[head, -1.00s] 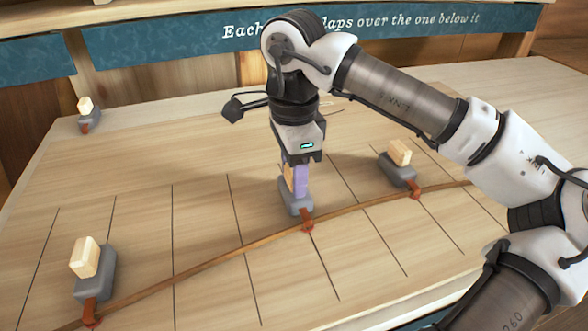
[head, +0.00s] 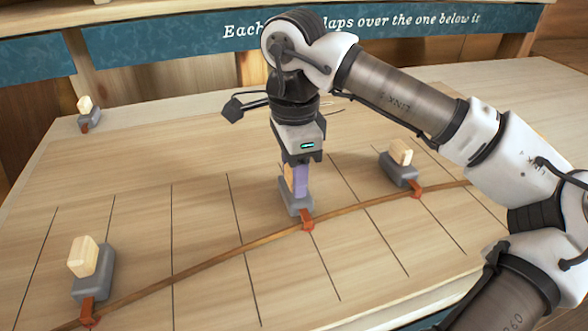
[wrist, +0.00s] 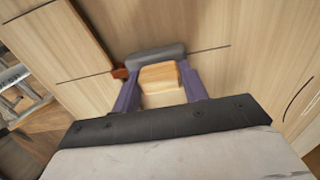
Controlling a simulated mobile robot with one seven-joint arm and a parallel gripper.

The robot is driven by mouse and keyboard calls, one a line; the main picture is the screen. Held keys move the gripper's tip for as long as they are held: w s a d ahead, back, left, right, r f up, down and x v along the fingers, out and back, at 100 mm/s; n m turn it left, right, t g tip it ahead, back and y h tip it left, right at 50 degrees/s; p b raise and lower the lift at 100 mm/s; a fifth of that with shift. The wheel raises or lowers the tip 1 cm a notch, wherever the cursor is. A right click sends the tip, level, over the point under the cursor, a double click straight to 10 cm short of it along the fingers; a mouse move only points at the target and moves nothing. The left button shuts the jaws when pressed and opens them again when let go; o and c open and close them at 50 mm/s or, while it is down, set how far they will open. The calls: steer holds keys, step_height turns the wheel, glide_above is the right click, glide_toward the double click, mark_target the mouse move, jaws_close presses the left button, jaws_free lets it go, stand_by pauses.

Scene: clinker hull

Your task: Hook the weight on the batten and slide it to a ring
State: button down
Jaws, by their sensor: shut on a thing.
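My gripper (head: 296,182) is shut on the wooden handle of a grey weight (head: 293,205) near the middle of the board. In the wrist view the purple fingers (wrist: 160,92) stand on both sides of the pale wooden handle (wrist: 159,77), with the grey body (wrist: 156,55) beyond. The weight's orange hook (head: 307,221) meets the thin brown batten (head: 242,248), which curves across the board. Whether the hook is fully seated on it, I cannot tell. I cannot make out a ring for certain; faint dark curved lines (head: 334,106) lie behind my gripper.
Two other weights, at front left (head: 98,278) and right (head: 399,172), have their hooks at the batten. Another weight (head: 88,118) stands at the far left, away from it. Dark lines cross the board (head: 140,160). A lettered blue panel (head: 180,52) stands behind.

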steer(key=c, duration=0.7)
jaws_free()
step_height(320, 180, up, 14)
steer(key=shift+f, duration=0.1)
step_height(320, 180, up, 7)
steer(key=p, duration=0.8)
steer(key=shift+s, duration=0.1)
